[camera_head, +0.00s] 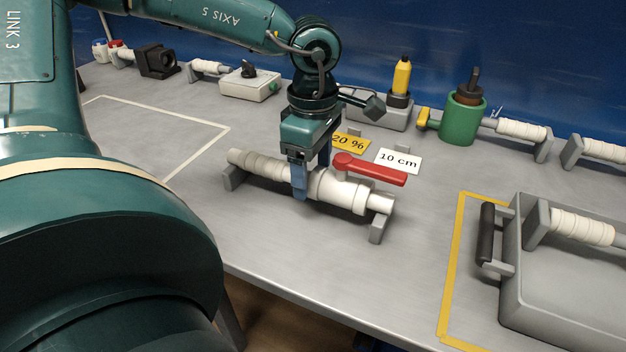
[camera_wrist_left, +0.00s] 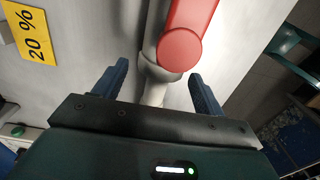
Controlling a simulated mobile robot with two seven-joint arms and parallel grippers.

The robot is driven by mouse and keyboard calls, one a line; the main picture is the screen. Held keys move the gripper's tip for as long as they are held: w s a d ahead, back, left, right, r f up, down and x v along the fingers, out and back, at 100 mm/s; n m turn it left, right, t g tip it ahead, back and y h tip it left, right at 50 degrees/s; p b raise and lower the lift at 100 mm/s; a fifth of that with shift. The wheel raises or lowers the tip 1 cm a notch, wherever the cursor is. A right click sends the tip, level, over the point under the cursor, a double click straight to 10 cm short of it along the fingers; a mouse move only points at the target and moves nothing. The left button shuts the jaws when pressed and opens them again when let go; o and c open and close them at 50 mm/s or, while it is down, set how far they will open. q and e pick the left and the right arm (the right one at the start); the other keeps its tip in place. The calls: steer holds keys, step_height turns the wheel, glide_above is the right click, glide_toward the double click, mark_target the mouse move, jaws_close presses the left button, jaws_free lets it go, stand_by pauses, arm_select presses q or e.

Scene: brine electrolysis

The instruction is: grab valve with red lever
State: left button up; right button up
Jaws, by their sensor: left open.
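The valve (camera_head: 340,190) is a white pipe piece with a red lever (camera_head: 371,169) on top. It lies across grey supports on the bench, and the lever points right. My left gripper (camera_head: 308,178) is open and lowered over the pipe, to the left of the lever. One blue finger shows in front of the pipe; the other is mostly hidden. In the left wrist view, the red lever (camera_wrist_left: 182,45) and the white pipe lie between the two spread blue fingers, with the pipe partly hidden by the gripper body. My right gripper is not in view.
A yellow "20 %" card (camera_head: 350,141) and a white "10 cm" card (camera_head: 398,161) lie behind the valve. A green container (camera_head: 462,121) stands at the back. A grey tray with a black handle (camera_head: 486,233) is at the right. The bench front is clear.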

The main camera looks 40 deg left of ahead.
arm_select(q)
steer(key=shift+f, duration=0.3)
steer(key=shift+c, duration=0.4)
steer(key=c, duration=1.2)
